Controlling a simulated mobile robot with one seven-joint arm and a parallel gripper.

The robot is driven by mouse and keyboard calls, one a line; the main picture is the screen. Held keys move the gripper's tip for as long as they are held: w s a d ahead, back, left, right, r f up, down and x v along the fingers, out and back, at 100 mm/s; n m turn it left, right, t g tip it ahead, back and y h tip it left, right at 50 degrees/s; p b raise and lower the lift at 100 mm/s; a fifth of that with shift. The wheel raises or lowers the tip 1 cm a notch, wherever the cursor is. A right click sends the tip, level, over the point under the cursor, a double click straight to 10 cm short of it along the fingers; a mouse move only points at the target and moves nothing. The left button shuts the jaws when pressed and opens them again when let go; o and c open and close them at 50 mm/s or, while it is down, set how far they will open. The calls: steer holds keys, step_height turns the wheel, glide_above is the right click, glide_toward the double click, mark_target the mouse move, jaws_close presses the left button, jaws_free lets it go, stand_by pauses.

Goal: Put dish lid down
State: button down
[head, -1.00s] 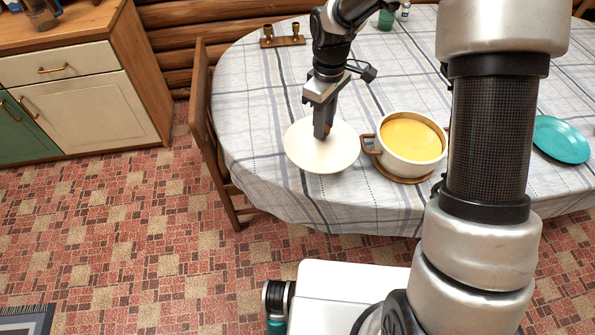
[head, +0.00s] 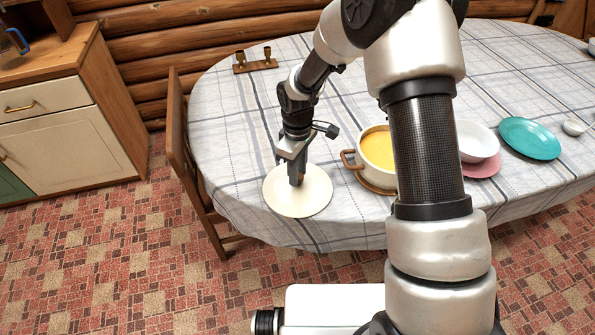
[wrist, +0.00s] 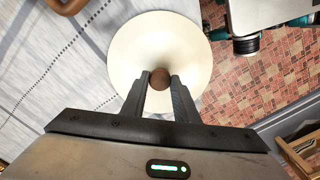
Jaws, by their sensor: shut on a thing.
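The dish lid (head: 312,203) is a round, cream-coloured disc near the front left edge of the table. My gripper (head: 297,179) is above its middle and shut on its knob. In the wrist view the lid (wrist: 140,52) shows with its brown round knob (wrist: 160,79) between the two fingertips (wrist: 160,82). Part of the lid appears to reach over the table edge. I cannot tell whether the lid touches the cloth. The pot (head: 372,172), white with brown handles and filled with yellow-orange soup, stands open on a brown trivet to the right of the lid, partly behind my arm.
The table (head: 232,112) has a checked cloth, clear to the left of the lid. A wooden chair (head: 178,130) stands at its left side. A candle holder (head: 255,66) is at the back. A white bowl (head: 477,138) and teal plate (head: 530,138) are on the right.

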steer(key=shift+f, duration=0.1)
steer(key=c, duration=1.4)
jaws_free()
